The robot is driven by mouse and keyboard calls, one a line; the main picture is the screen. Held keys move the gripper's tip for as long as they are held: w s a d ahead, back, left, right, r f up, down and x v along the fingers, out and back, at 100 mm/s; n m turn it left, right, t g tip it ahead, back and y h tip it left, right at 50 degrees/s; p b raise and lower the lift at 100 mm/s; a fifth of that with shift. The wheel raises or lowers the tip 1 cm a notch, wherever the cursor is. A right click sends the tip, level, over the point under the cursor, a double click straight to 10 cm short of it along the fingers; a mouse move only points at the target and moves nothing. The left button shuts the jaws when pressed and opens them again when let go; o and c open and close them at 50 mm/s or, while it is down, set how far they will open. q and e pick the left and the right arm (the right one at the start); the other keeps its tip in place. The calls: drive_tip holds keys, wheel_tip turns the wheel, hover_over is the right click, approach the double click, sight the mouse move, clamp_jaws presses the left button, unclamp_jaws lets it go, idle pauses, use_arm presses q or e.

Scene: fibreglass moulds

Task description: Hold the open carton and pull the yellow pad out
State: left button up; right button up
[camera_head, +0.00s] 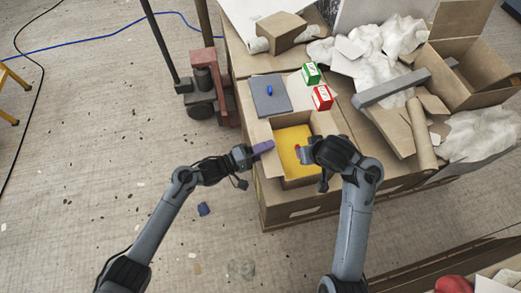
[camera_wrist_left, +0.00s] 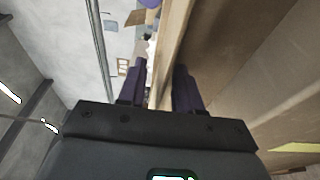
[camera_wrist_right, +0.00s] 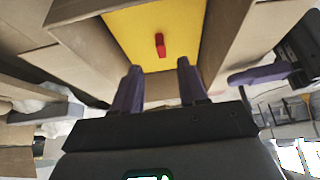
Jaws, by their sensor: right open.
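The open carton (camera_head: 274,164) stands at the front of a large box, its top open. The yellow pad (camera_head: 287,137) lies inside it, with a red tab on its face. The pad (camera_wrist_right: 185,22) and red tab (camera_wrist_right: 160,45) also show in the right wrist view. My left gripper (camera_head: 263,148) is at the carton's left wall, its purple fingers on either side of the cardboard (camera_wrist_left: 160,88) and closed on it. My right gripper (camera_head: 303,152) is over the carton's right part, open and empty. The tab is just beyond its fingertips, apart from them.
A grey plate (camera_head: 268,103) with a blue tab lies behind the carton, beside a green box (camera_head: 311,73) and a red box (camera_head: 322,97). A grey bar (camera_head: 391,88), a cardboard tube (camera_head: 421,136) and white wrapping crowd the right. Floor at left is mostly clear.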

use_arm(q)
drive_tip(key=shift+c, duration=0.3)
clamp_jaws()
use_arm(e)
drive_tip(key=o, duration=0.5)
